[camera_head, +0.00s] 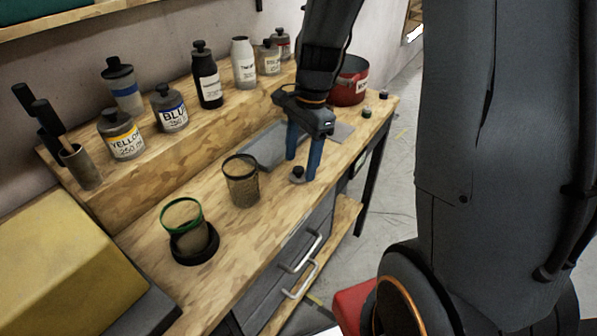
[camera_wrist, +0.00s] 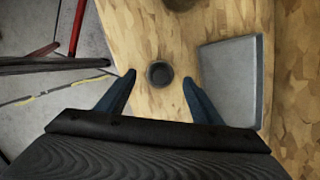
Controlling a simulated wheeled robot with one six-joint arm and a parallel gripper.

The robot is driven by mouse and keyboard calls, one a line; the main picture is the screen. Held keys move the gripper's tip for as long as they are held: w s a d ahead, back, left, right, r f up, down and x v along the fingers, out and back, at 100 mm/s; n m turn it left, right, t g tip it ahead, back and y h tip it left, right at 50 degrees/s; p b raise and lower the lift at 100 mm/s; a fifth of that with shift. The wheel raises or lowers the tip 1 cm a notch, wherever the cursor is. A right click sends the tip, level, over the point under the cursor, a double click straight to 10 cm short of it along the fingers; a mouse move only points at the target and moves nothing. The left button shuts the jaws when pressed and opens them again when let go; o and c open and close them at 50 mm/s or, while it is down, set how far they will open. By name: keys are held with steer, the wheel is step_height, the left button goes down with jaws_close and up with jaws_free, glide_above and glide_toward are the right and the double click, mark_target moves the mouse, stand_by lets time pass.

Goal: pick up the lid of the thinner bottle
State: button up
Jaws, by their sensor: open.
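A small dark round lid (camera_head: 297,174) with a black knob lies on the wooden workbench near its front edge. It also shows in the wrist view (camera_wrist: 159,74), flat on the wood between the fingertips. My gripper (camera_head: 301,168) is open and points down, with its blue fingers around the lid's position. In the wrist view, my gripper (camera_wrist: 159,77) has a finger on each side of the lid, with gaps. A white bottle (camera_head: 243,65) stands on the raised shelf and shows no black cap. Its label is too small to read surely.
A mesh cup (camera_head: 241,182) and a green-rimmed cup (camera_head: 188,232) stand left of my gripper. A grey tray (camera_wrist: 232,80) lies beside it. A black bottle (camera_head: 208,82), several paint jars and a red pot (camera_head: 349,82) stand behind. Drawer handles (camera_head: 301,252) project below the front edge.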

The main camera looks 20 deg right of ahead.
steer(key=shift+a+f, duration=0.15)
steer(key=shift+f, duration=1.05)
steer(key=shift+c, duration=0.4)
steer(key=c, duration=1)
steer(key=shift+r, duration=0.1)
